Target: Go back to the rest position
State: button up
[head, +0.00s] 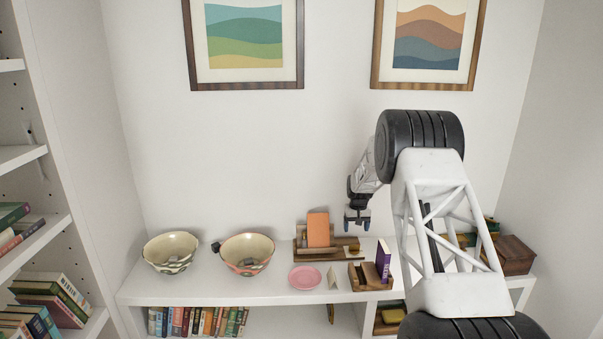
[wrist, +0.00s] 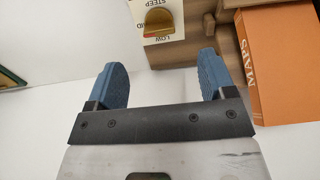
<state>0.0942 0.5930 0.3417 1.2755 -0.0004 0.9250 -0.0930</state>
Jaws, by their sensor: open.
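My gripper (head: 357,224) hangs above the back of the white shelf top (head: 270,290), just right of an upright orange book (head: 318,229). Its two blue fingers are spread apart with nothing between them, as the wrist view also shows (wrist: 163,80). In the wrist view the orange book (wrist: 285,65), marked MAPS, lies to the right of the fingers. A card with a brass half-round piece (wrist: 159,22) is beyond the fingertips. The gripper touches nothing that I can see. My arm hides part of the shelf top at right.
Two patterned bowls (head: 171,251) (head: 246,253) stand at left. A pink plate (head: 305,277), a small folded card (head: 332,283) and a purple book (head: 383,258) in a wooden holder (head: 366,277) are near the front. A dark wooden box (head: 515,255) is at right. Framed pictures (head: 244,40) hang above.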

jog(key=s+a+r, duration=0.3)
jog(key=s+r, duration=1.2)
jog(key=r, duration=0.4)
jog(key=s+a+r+t, duration=0.1)
jog(key=s+a+r, duration=0.1)
jog(key=s+r, duration=0.5)
jog(key=s+a+r, duration=0.1)
jog(key=s+r, duration=0.2)
jog(key=s, duration=0.8)
jog(key=s+a+t, duration=0.1)
jog(key=s+a, duration=0.2)
jog(key=s, duration=3.6)
jog(key=shift+f+t, duration=0.3)
